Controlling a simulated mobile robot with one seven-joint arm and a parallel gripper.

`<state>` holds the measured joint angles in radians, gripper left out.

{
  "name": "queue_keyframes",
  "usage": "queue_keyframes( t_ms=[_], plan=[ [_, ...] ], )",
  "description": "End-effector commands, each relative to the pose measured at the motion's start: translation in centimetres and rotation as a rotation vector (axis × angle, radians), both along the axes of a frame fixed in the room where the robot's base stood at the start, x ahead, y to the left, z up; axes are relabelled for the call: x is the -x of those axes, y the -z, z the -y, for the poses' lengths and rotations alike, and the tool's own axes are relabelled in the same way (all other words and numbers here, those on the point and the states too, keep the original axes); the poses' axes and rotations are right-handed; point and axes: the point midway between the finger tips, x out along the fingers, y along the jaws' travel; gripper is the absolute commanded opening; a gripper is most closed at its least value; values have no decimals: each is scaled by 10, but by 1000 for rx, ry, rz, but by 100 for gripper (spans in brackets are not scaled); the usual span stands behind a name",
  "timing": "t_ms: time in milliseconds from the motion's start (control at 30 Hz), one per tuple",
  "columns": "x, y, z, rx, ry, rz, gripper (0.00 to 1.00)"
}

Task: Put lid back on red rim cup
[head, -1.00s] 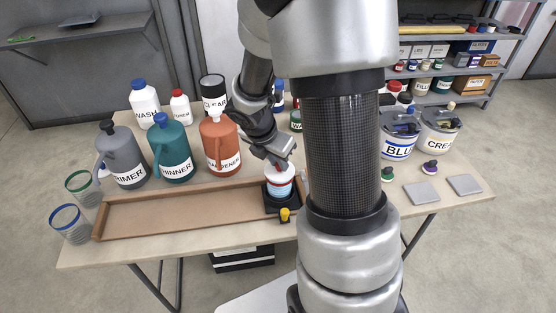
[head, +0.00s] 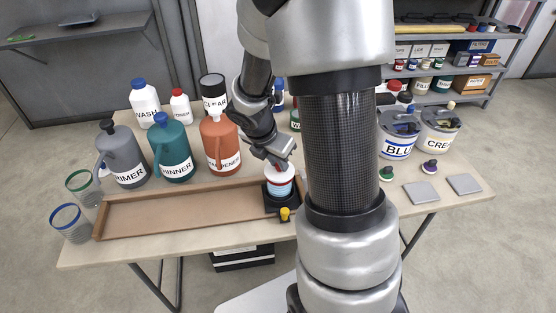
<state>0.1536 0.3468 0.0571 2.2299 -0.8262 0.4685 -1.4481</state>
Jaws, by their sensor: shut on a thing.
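The red rim cup (head: 279,189) stands upright on a small black stand (head: 273,204) at the right end of the wooden tray. It is pale with a red band near its top. A white round lid (head: 277,174) sits at the top of the cup, over the red band. I cannot tell whether it is fully seated. My gripper (head: 283,165) comes down from the upper left and is shut on the lid at its top. The fingertips are small here and partly hidden.
The wooden tray (head: 97,232) is otherwise empty. A yellow knob (head: 285,213) is in front of the stand. An orange jug (head: 219,150), a teal jug (head: 170,152) and other bottles stand behind the tray. Two clear cups stand left. My arm hides the table's middle.

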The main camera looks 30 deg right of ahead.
Motion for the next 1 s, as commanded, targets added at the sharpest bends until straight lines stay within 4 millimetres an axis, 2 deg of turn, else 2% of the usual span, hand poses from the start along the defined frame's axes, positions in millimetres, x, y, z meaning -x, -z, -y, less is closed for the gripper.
queue_keyframes(
  t_ms=[333, 367, 467, 667, 800, 1000],
  plan=[
    [0, 0, 0, 0, 0, 0, 0],
    [0, 0, 0, 0, 0, 0, 22],
    [0, 0, 0, 0, 0, 0, 39],
    [0, 0, 0, 0, 0, 0, 39],
    [0, 0, 0, 0, 0, 0, 58],
    [0, 0, 0, 0, 0, 0, 58]
  ],
)
